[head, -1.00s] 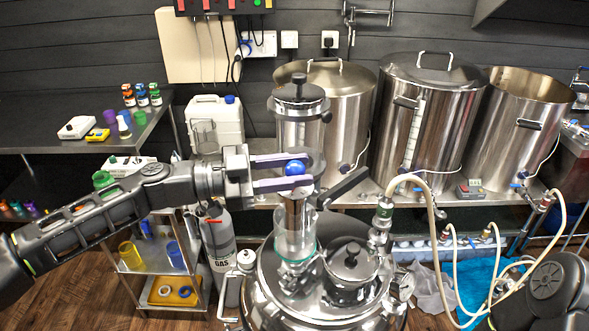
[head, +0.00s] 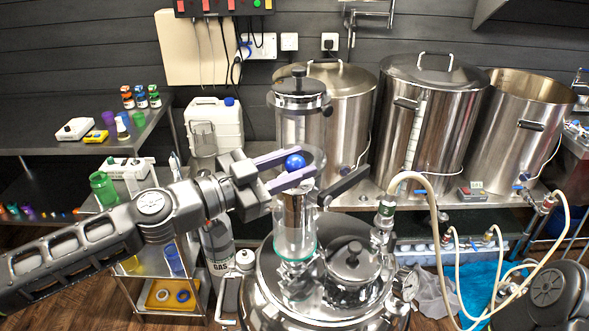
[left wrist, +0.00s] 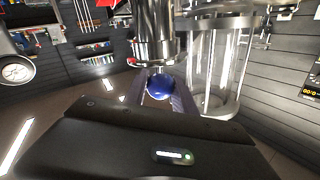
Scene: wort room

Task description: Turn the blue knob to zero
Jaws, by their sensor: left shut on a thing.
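In the left wrist view the knob (left wrist: 160,86) sits between the two fingertips, just below a steel cylinder (left wrist: 155,30). I cannot make out any mark or scale on the knob. My right gripper does not show.
A black handle (head: 343,186) sticks out to the right. Steel pots (head: 432,120) stand along the back bench. A hose (head: 428,200) loops at the right. A shelf cart stands at left.

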